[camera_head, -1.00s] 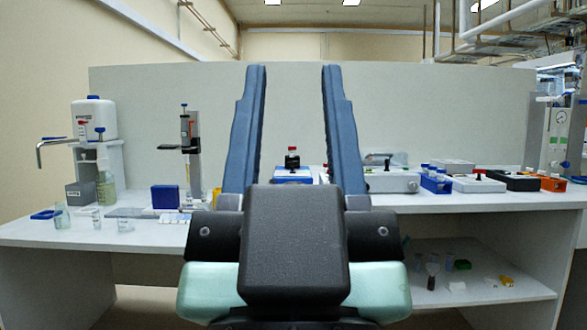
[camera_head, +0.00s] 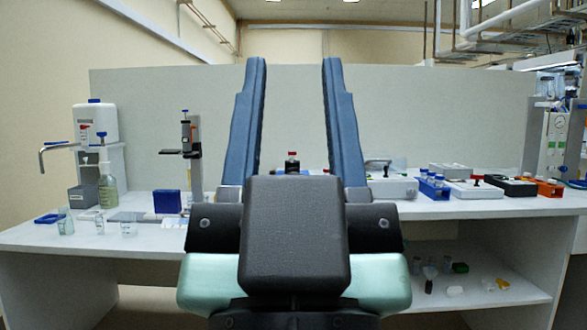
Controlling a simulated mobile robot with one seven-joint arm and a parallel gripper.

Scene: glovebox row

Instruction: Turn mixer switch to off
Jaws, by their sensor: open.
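My gripper (camera_head: 293,62) points up in the middle of the view, its two long blue fingers wide apart with nothing between them. Behind it on the bench, between the fingers, a small dark device with a red band (camera_head: 292,162) shows its top; it may be the mixer. Its lower part is hidden behind my wrist, and no switch can be made out on it. The gripper does not appear to touch it.
The white bench (camera_head: 490,206) runs across the view, with a grey panel behind. At left are a dispenser (camera_head: 96,122), a glass bottle (camera_head: 107,188), beakers and a stand (camera_head: 193,150). At right are white boxes (camera_head: 394,188) and blue-capped vials. A lower shelf (camera_head: 470,295) holds small items.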

